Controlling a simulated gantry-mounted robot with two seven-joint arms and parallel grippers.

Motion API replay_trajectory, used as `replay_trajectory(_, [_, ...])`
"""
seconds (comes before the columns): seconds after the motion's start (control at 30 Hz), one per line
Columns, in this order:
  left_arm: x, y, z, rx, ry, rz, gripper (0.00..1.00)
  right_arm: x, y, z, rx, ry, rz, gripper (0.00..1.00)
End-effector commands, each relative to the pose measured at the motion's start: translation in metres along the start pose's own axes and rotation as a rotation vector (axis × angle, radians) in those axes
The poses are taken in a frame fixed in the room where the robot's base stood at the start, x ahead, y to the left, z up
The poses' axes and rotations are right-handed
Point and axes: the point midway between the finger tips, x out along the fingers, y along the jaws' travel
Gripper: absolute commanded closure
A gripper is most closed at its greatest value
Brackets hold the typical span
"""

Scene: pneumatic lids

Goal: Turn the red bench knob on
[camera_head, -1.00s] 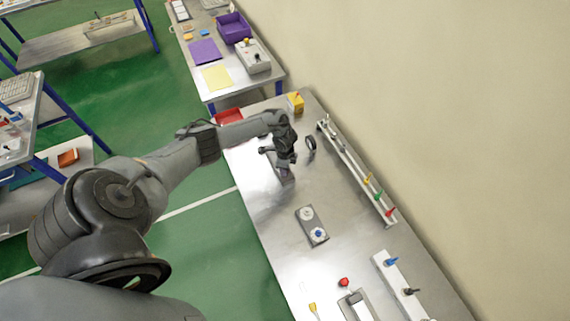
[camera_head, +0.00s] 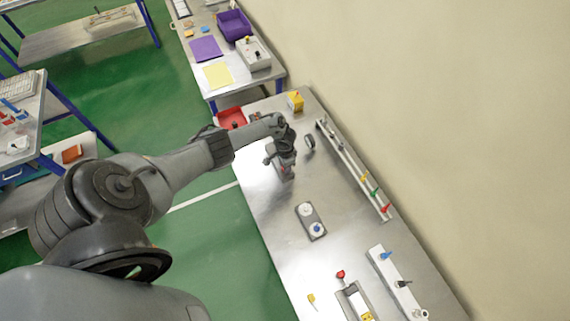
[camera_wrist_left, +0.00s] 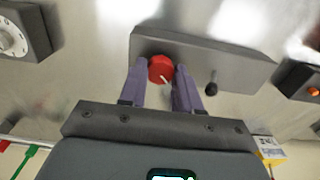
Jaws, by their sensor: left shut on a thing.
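The red bench knob (camera_wrist_left: 160,68) sits on a grey box (camera_wrist_left: 228,62) in the left wrist view, with a light pointer mark on it. The two purple fingers of my left gripper (camera_wrist_left: 160,82) stand on either side of the knob and are shut on it. A small black lever (camera_wrist_left: 211,88) rises from the same box, right of the fingers. In the head view my left gripper (camera_head: 284,165) is over the bench (camera_head: 265,205) and hides most of the box and the knob. My right gripper is not in view.
A grey box with a white dial and a blue knob (camera_head: 311,221) stands nearer on the bench. A white rail with coloured levers (camera_head: 352,168) runs along the wall side. A red tray (camera_head: 231,118) and a yellow box (camera_head: 295,101) are at the far end.

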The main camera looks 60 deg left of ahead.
Motion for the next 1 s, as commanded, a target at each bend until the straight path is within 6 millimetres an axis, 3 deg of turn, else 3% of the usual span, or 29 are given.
replay_trajectory(0.5, [-0.0006, 0.0002, -0.0005, -0.018, 0.001, 0.001, 0.98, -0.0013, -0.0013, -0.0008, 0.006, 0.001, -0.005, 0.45])
replay_trajectory(0.53, [-0.0006, 0.0002, -0.0005, -0.018, 0.001, 0.001, 0.63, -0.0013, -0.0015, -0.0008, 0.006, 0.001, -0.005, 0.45])
replay_trajectory(0.67, [-0.0005, 0.0001, -0.0005, -0.018, 0.001, 0.001, 0.43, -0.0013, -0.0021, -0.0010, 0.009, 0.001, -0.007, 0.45])
replay_trajectory(1.0, [-0.0008, -0.0001, -0.0002, -0.017, 0.000, 0.000, 0.42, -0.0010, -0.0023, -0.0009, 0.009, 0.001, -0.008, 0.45])
